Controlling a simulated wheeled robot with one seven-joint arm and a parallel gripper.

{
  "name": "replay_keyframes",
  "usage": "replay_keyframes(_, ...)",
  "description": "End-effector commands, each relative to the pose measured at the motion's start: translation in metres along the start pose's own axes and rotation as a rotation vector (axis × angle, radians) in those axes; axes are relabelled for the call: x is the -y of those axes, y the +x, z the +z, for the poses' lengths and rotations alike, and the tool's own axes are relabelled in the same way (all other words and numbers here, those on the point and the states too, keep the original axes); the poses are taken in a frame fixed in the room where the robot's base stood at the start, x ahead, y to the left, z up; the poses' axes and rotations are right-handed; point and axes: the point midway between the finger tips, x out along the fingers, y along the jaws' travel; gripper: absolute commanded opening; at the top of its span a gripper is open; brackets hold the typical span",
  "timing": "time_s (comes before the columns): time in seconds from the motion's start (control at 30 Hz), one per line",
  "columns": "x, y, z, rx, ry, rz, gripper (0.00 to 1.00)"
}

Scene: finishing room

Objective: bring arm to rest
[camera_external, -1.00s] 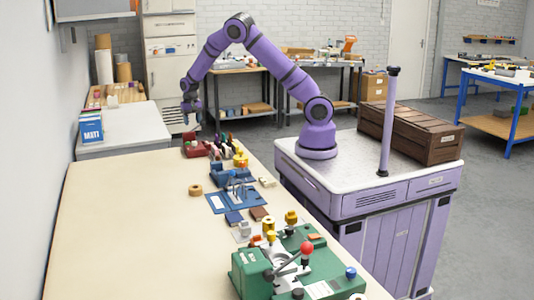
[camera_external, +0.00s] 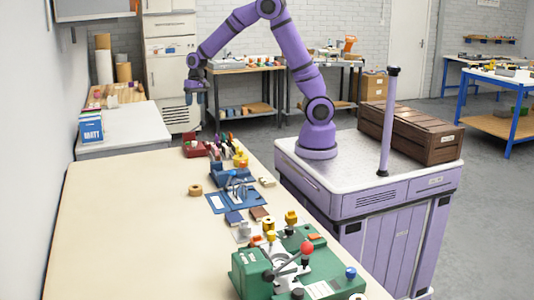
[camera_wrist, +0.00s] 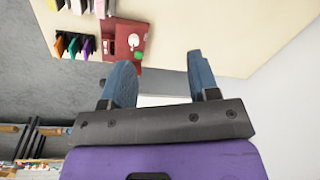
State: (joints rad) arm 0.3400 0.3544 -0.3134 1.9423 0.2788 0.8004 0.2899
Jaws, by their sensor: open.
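My gripper (camera_external: 195,98) hangs at the end of my purple arm, pointing down, above the far end of the cream table (camera_external: 130,215). In the wrist view my gripper (camera_wrist: 163,75) shows two blue fingers spread apart with nothing between them. It is clear of everything around it. The wrist view shows the red box-like item (camera_wrist: 130,38) on the table edge beyond the fingers; it also shows in the outside view (camera_external: 195,150).
A green machine with a red knob (camera_external: 290,270) and several small tools stand along the table's right side. The table's left half is clear. A white bench (camera_external: 125,128) with a blue MATT box (camera_external: 92,127) lies behind. A brown crate (camera_external: 425,135) sits on my base.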

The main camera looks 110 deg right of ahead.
Motion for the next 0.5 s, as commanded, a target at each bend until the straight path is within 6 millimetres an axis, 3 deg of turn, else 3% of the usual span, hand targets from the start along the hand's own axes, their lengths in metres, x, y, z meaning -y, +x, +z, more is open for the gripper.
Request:
replay_keyframes(0.03, 0.007, -0.017, 0.017, -0.007, -0.042, -0.020, 0.55)
replay_keyframes(0.23, 0.022, -0.067, 0.080, -0.027, -0.210, -0.071, 0.55)
replay_keyframes(0.5, 0.021, -0.122, 0.169, -0.071, -0.442, -0.126, 0.55)
